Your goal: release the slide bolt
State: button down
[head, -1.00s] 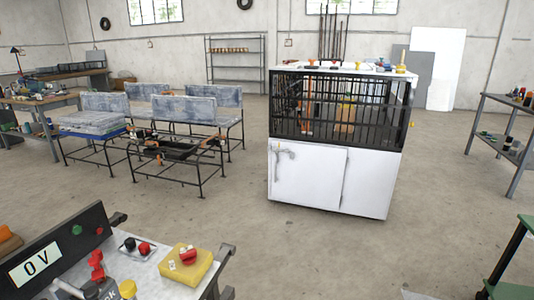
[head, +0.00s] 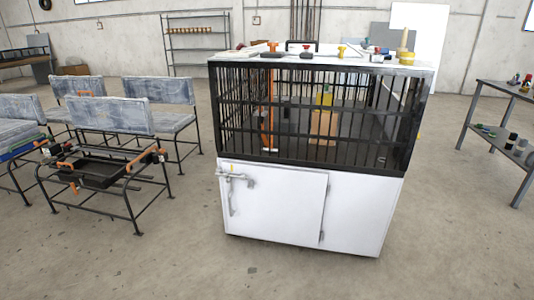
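A white cabinet (head: 370,218) with a black barred cage (head: 345,110) on top stands in the middle of the head view. A white door (head: 285,208) is on its front and looks closed. A metal slide bolt (head: 235,176) sits at the door's upper left edge. A bent handle or lever part hangs down beside it. The bolt is too small to tell how far it is slid. My gripper is not in view.
Orange tools and a wooden block (head: 323,126) are inside the cage. Several knobs and small items lie on the cabinet top. Padded seats (head: 110,116) and a black-framed rack (head: 95,172) stand left. A shelf table (head: 505,95) stands right. The floor (head: 290,275) in front is clear.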

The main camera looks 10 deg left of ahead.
aim_at(229, 181)
jog(key=i+u, duration=0.25)
jog(key=i, duration=0.25)
jog(key=i+u, duration=0.2)
jog(key=i, duration=0.25)
jog(key=i+l+u, duration=0.25)
jog(key=i, duration=0.25)
jog(key=i+l+u, duration=0.2)
jog(key=i, duration=0.25)
jog(key=i+j+u, duration=0.35)
jog(key=i, duration=0.45)
jog(key=i+l+u, duration=0.1)
jog(key=i+u, duration=0.25)
jog(key=i, duration=0.45)
jog(key=i+j, duration=0.1)
jog(key=i, duration=0.25)
jog(key=z, duration=0.05)
